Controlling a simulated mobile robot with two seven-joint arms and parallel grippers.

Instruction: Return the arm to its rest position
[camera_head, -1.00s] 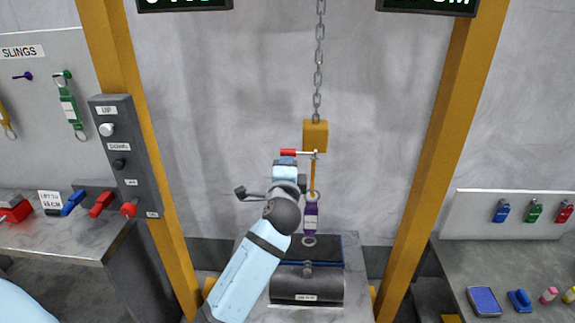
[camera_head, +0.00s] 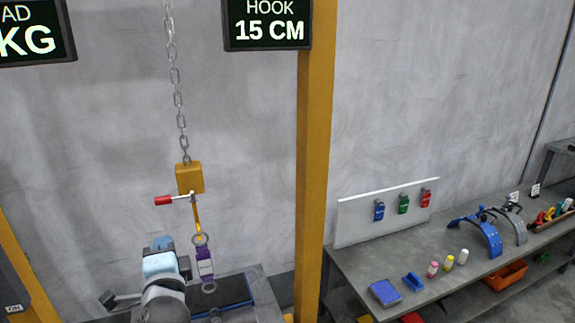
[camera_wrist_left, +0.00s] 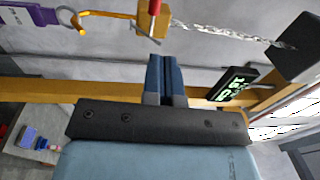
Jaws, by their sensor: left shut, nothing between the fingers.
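My left gripper (camera_head: 163,243) is shut and empty, at the lower left of the head view, below the red-ended lever (camera_head: 163,200) and apart from it in the picture. Its closed blue fingers (camera_wrist_left: 164,76) fill the middle of the left wrist view. The yellow hook block (camera_head: 190,178) hangs on a chain (camera_head: 177,90), and it also shows in the left wrist view (camera_wrist_left: 152,18). A purple sling (camera_head: 205,265) hangs from the orange hook (camera_head: 197,217). My arm covers part of the dark surface below it. My right gripper is not in view.
A yellow post (camera_head: 312,180) stands right of the hook. Beyond it, a grey bench (camera_head: 365,262) carries a white board (camera_head: 350,220) with tags, a blue pad (camera_head: 384,292) and blue and grey curved pieces. A display (camera_head: 268,24) reads "HOOK 15 CM".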

